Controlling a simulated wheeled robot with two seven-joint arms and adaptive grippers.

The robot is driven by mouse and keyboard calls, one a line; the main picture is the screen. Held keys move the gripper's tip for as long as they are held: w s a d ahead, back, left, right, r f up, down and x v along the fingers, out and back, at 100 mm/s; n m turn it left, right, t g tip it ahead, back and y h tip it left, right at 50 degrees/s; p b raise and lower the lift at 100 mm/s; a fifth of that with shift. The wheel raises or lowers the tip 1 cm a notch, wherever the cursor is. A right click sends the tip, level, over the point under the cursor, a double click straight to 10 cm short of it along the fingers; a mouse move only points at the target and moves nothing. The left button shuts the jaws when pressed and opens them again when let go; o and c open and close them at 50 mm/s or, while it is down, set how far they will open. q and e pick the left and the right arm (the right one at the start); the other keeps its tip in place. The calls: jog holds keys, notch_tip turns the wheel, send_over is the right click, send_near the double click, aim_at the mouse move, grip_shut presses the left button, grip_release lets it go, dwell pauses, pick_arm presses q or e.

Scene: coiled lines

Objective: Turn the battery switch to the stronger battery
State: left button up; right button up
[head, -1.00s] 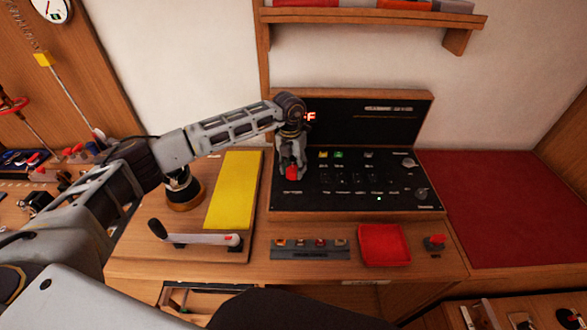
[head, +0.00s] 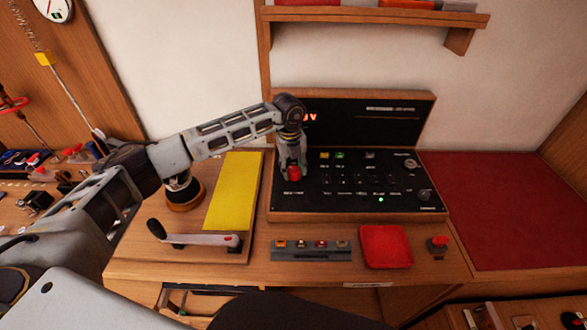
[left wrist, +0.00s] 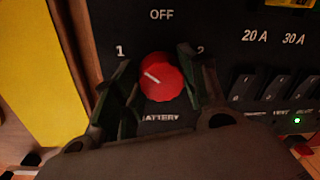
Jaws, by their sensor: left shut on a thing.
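The red battery switch knob (left wrist: 161,77) is on the black panel (head: 400,178), with labels 1 at left, OFF at top and 2 at right. A white line on the knob's face slants up and left, toward the 1 side. My left gripper (head: 291,170) is shut on the knob, one finger on each side of it in the left wrist view (left wrist: 155,82). A red readout (head: 311,117) on the upright panel ends in what looks like V; my arm hides its start. My right gripper is out of view.
Small switches and knobs (head: 410,164) fill the panel to the right of the gripper, with a lit green light (head: 381,199). A yellow board (head: 236,190), a crank handle (head: 200,239), a red tray (head: 386,247) and a red button (head: 437,243) lie around it.

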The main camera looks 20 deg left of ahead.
pick_arm(q)
jog(key=shift+n, duration=0.9)
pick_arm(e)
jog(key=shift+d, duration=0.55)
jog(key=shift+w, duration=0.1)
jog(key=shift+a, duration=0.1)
pick_arm(q)
jog(key=o, duration=1)
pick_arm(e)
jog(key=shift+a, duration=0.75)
